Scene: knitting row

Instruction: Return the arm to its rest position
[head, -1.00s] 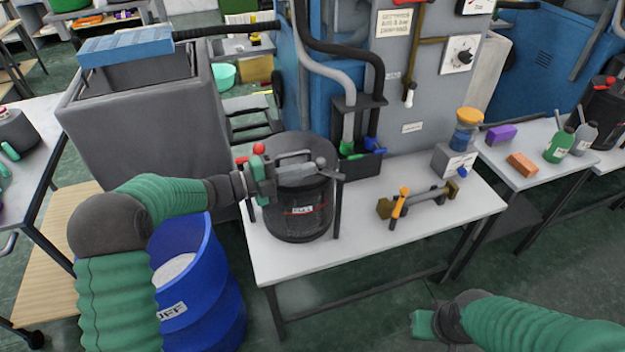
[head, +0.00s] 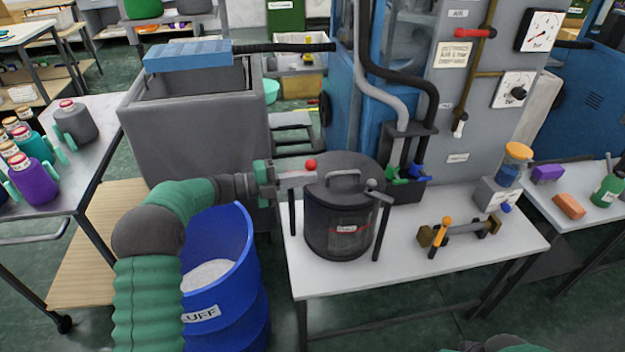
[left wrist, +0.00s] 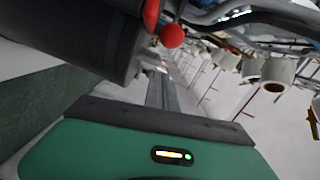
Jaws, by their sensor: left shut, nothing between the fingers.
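My left gripper (head: 300,178) is shut and empty. It is at the left of a dark grey lidded pot (head: 336,232) on a white table, close to the pot's upper left edge and a red ball knob (head: 311,165). I cannot tell whether it touches the pot. In the left wrist view, the green gripper body (left wrist: 140,150) fills the bottom, and the red knob (left wrist: 172,36) shows near the top beside a dark cylinder. My right arm (head: 505,343) shows only as a sliver at the bottom edge; its fingers are hidden.
A blue barrel (head: 222,310) stands below my left arm, with a grey bin (head: 190,140) behind it. Grey and black hoses run down to a dark holder (head: 405,180) behind the pot. An orange-handled tool (head: 445,232) lies right of the pot. The white table's front (head: 400,280) is clear.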

